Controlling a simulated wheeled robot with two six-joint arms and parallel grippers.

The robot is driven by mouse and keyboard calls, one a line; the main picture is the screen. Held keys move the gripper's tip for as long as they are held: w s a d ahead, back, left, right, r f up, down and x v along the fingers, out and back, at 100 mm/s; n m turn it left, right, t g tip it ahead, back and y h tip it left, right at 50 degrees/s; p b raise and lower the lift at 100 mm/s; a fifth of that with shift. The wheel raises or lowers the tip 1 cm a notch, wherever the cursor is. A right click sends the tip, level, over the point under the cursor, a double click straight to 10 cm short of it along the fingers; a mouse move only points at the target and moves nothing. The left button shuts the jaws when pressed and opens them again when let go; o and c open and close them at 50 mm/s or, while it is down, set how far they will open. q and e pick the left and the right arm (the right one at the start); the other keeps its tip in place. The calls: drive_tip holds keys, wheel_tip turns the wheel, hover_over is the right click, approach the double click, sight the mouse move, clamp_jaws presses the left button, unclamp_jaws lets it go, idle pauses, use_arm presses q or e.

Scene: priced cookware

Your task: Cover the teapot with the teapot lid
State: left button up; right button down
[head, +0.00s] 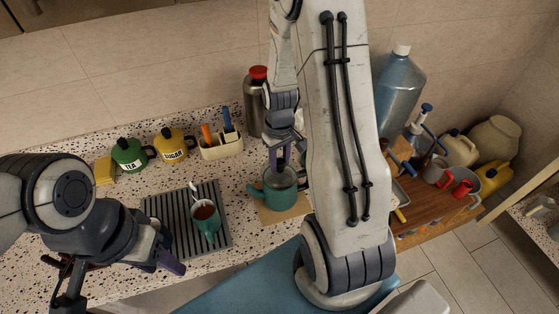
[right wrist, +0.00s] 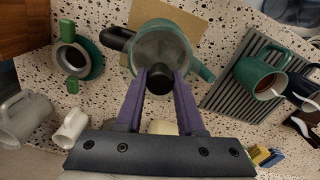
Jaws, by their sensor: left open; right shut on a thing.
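The green teapot (head: 272,195) stands on a tan board on the speckled counter. In the right wrist view its dark handle (right wrist: 116,39) points left and its green spout (right wrist: 203,72) points right. My right gripper (head: 281,160) is above the teapot, pointing down. It is shut on the dark knob of the grey, see-through-looking teapot lid (right wrist: 161,48). The lid lies over the teapot's mouth; I cannot tell whether it touches the rim. My left gripper (head: 172,258) is open and empty at the counter's front edge, left of the teapot.
A ridged drainer (head: 160,211) with a green cup (head: 206,222) is left of the teapot. Green and yellow canisters (head: 173,145), a utensil holder (head: 221,147) and a red-capped flask (head: 254,92) stand behind. My right arm hides the counter to the right.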

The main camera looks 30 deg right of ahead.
idle(0.4)
drive_tip(key=shift+f+b, duration=0.75)
drive_tip(key=shift+f, duration=0.25)
drive_tip(key=shift+f, duration=0.15)
idle(0.9)
drive_tip(key=shift+f, duration=0.25)
drive_tip(key=shift+r, duration=0.1)
unclamp_jaws()
idle(0.6)
